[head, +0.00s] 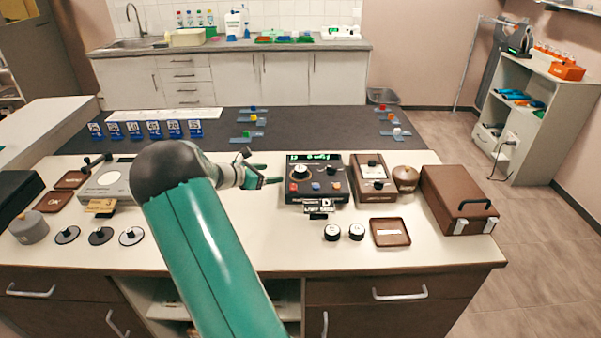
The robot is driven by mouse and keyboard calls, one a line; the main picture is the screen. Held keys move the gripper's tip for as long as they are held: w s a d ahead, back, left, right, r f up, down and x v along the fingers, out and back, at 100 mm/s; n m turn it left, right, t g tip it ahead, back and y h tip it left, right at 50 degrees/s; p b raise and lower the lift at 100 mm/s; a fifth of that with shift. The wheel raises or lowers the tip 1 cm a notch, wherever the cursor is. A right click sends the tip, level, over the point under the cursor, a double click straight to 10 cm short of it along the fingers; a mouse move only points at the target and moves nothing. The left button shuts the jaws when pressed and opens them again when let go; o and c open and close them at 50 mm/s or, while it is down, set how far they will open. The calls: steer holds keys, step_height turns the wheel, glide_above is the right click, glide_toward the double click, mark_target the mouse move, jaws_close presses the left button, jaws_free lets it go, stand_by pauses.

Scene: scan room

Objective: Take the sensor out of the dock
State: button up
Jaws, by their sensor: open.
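A brown box with a pale face (377,186) stands right of centre on the counter, with a small dark piece at its top; it may be the dock, but I cannot tell for sure. No sensor can be clearly made out at this size. My gripper (271,175) is open and empty. It is above the counter, just left of a black control box (315,191) with a green display and several buttons. The control box lies between my gripper and the brown box. My green arm hides part of the counter's left middle.
A brown round pot (405,177) and a brown case (459,198) stand to the right. Two round pieces (344,232) and a brown tray (390,232) lie in front. Blue cards (145,130) stand behind on the dark mat (290,124). Discs (100,236) lie at left.

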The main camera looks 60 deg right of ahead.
glide_toward(299, 169)
steer(key=x, duration=0.3)
steer(key=shift+s+f, duration=0.35)
steer(key=shift+f, duration=0.05)
steer(key=x, duration=0.5)
steer(key=shift+w+d+r, duration=0.15)
steer(key=shift+d+r, duration=0.05)
steer(key=shift+d, duration=0.3)
steer(key=shift+c, duration=0.4)
steer(key=c, duration=1)
